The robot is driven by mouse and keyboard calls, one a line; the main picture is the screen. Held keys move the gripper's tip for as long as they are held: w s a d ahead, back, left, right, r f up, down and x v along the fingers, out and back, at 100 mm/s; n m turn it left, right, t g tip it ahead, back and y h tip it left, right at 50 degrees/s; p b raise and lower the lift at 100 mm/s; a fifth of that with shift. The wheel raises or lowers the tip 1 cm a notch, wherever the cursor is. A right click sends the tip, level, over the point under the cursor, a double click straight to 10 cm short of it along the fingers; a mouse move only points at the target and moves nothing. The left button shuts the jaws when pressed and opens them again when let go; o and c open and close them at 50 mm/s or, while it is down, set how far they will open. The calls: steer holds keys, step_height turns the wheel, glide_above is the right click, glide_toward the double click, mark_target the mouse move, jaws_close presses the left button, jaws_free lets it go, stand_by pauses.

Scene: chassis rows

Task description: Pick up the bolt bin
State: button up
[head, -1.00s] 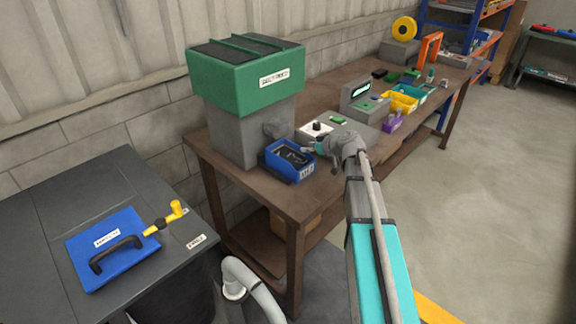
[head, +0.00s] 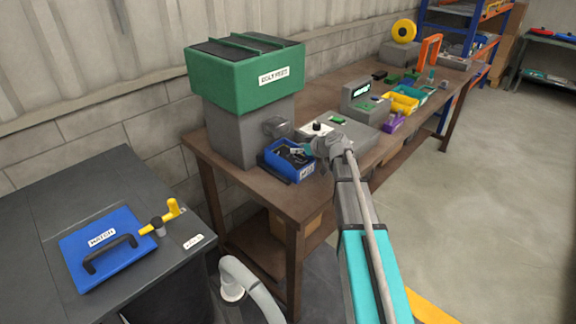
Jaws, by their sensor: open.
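A blue open bin with dark contents (head: 289,177) and a white label on its front stands on the brown workbench, at the foot of the grey and green machine; I take it as the bolt bin. My gripper (head: 308,152) is at the bin's right side, near its rim. The gripper's fingers are small and partly hidden by my own wrist. The bin rests on the bench, and I cannot tell whether the fingers touch it.
The green-topped machine (head: 245,75) stands just behind and left of the bin. A grey box with a black knob (head: 317,127) is behind my wrist. Yellow (head: 402,103) and purple (head: 393,122) bins stand farther right. A dark cabinet with a blue hatch (head: 103,246) is front left.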

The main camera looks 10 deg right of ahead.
stand_by(0.5)
jaws_close()
